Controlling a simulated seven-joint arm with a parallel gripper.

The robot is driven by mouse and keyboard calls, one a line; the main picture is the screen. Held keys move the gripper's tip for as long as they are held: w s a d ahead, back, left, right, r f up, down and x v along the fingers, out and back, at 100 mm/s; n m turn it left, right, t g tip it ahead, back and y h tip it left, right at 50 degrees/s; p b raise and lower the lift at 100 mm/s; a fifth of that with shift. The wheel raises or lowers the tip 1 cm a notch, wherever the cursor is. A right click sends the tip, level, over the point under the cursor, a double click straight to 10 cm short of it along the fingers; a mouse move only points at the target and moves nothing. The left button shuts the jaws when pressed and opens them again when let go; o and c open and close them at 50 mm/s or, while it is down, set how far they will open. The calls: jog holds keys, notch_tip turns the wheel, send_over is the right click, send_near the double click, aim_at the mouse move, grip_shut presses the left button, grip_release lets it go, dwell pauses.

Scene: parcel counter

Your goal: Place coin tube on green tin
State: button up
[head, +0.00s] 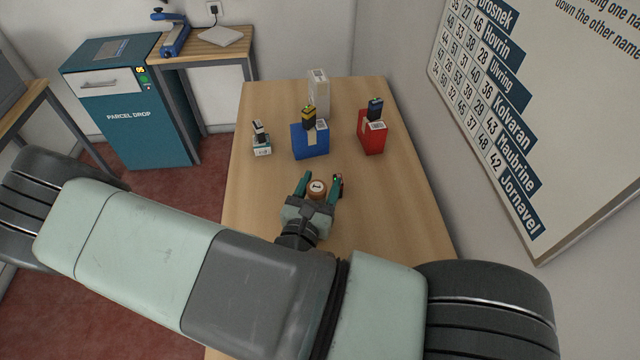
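My gripper (320,180) is low over the near half of the table, pointing away from me. A brown round thing with a white, marked top (317,187) stands between its two teal fingers. It may be the coin tube, but I cannot tell for sure. I cannot tell whether the fingers touch it. A small dark thing with red and green spots (338,181) shows at the right finger. I cannot make out a clear green tin. A small white and greenish box (262,148) with a black and white item (259,130) on it stands at the left.
A blue box (311,143) bears a yellow and black item (309,115). A red box (371,133) bears a dark blue item (375,107). A tall whitish box (319,91) stands behind. The wooden table (400,200) is clear at the right. The wall is close on the right.

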jog(key=shift+o, duration=1)
